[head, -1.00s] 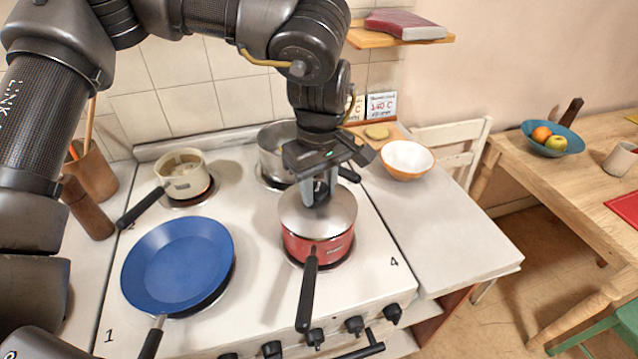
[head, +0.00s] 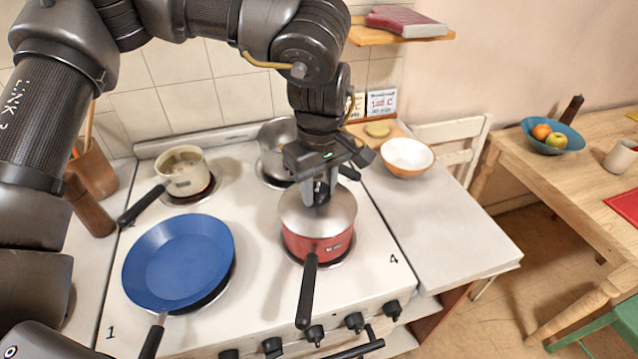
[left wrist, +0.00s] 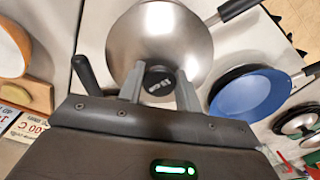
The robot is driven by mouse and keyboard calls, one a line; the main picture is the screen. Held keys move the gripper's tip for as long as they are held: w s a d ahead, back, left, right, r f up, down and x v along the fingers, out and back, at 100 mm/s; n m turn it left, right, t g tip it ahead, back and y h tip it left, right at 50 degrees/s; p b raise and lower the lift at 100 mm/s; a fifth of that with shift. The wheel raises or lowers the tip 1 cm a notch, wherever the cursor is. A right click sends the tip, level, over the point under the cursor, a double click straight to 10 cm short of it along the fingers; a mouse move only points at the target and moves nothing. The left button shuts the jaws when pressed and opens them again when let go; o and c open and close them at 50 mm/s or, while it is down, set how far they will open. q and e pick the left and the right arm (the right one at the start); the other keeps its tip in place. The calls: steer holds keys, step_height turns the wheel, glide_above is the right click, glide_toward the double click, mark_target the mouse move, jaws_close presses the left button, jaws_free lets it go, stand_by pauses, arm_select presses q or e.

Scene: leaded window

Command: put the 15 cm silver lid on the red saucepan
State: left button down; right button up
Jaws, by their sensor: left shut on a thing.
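The silver lid (head: 335,213) lies flat over the top of the red saucepan (head: 325,247), which stands on the front right burner with its black handle (head: 308,290) toward me. Lid and rim look touching, but the seam is too small to be sure. My left gripper (head: 318,203) is above the lid, shut on its black knob. In the left wrist view the fingers (left wrist: 158,88) are on either side of the knob, and the lid (left wrist: 155,35) hides the saucepan's body. My right gripper is not in view.
A blue frying pan (head: 178,262) is at the front left. A cream saucepan (head: 184,170) and a steel pot (head: 272,158) stand on the back burners. A white-orange bowl (head: 407,157) is on the right counter, whose front is clear. Round silver pieces (left wrist: 299,122) show in the wrist view.

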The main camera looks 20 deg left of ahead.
arm_select(q)
steer(key=shift+f, duration=0.2)
stand_by(0.6)
steer(key=c, duration=0.9)
jaws_free()
steer(key=shift+o, duration=0.4)
steer(key=o, duration=0.5)
steer(key=shift+r, duration=0.1)
steer(key=shift+r+p, duration=3.4)
steer(key=shift+r, duration=0.05)
